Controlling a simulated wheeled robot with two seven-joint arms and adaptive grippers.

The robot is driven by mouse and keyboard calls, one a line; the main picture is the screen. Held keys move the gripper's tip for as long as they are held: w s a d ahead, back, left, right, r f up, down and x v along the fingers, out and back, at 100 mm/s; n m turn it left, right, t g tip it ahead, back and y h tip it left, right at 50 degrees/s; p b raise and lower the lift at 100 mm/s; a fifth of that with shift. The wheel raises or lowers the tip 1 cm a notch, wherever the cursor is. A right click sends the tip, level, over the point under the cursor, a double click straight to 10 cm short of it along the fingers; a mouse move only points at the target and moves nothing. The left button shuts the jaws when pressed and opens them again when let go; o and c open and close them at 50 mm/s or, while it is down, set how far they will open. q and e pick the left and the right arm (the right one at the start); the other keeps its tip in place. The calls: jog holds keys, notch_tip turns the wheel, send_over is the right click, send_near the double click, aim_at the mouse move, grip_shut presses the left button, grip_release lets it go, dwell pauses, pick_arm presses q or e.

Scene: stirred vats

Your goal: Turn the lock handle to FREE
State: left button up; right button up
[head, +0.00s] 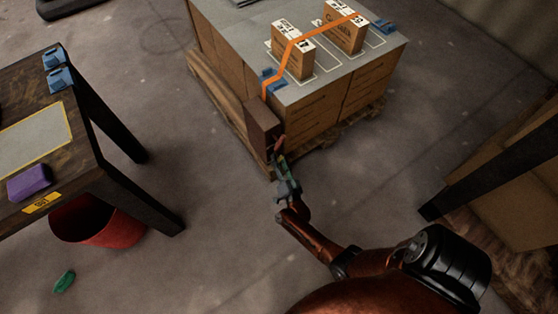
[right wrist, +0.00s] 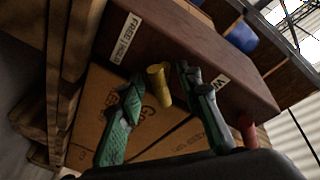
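A brown box (head: 262,122) hangs at the near corner of the carton stack. In the right wrist view the same box (right wrist: 190,50) has a white label reading roughly FREE (right wrist: 126,38) at left and a partly hidden white label (right wrist: 219,82) at right. A yellow handle-like piece (right wrist: 158,84) sticks out between the labels; I take it for the lock handle. My right gripper (right wrist: 160,80), also in the head view (head: 281,165), is open, its green fingers on either side of the yellow piece with gaps. A red piece (right wrist: 248,130) shows beyond the right finger. My left gripper is not in view.
The carton stack (head: 355,95) stands on a wooden pallet (head: 215,92), with an orange strap (head: 323,24) across its grey top. A dark table (head: 110,185) stands left, a red bin (head: 95,228) beneath it. A green object (head: 64,281) lies on the floor. Floor between is clear.

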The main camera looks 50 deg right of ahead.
jog(key=v, duration=0.7)
jog(key=shift+s, duration=0.2)
jog(key=shift+a, duration=0.1)
dwell(0.4)
